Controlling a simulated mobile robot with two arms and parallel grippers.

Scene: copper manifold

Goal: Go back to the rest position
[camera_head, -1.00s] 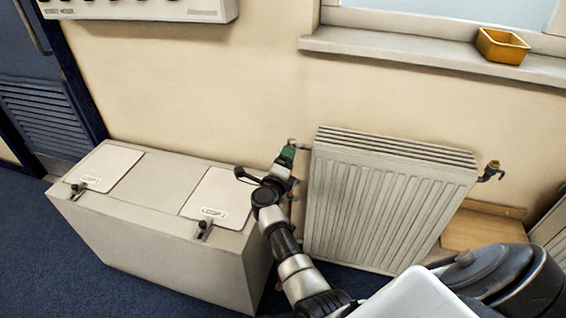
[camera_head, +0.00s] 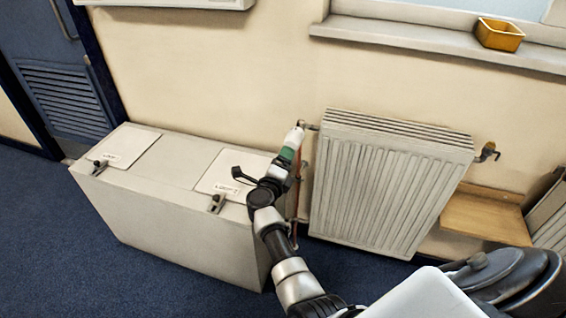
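One arm of mine, which I take to be my left, comes up from the bottom middle to the left side of the radiator (camera_head: 385,195). At its end, a green and white piece (camera_head: 292,144) sits by the radiator's upper left pipe connection. I cannot tell whether this piece is part of my wrist and gripper or a valve head, or whether it touches the pipe. The fingertips of that gripper cannot be made out. My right gripper is not in view; only dark rounded parts of mine show at the lower right.
A beige box (camera_head: 165,215) with two labelled lids stands close left of my arm. A wooden shelf (camera_head: 482,216) is right of the radiator. A yellow tray (camera_head: 499,36) sits on the window sill (camera_head: 420,42). Blue carpet shows at the lower left.

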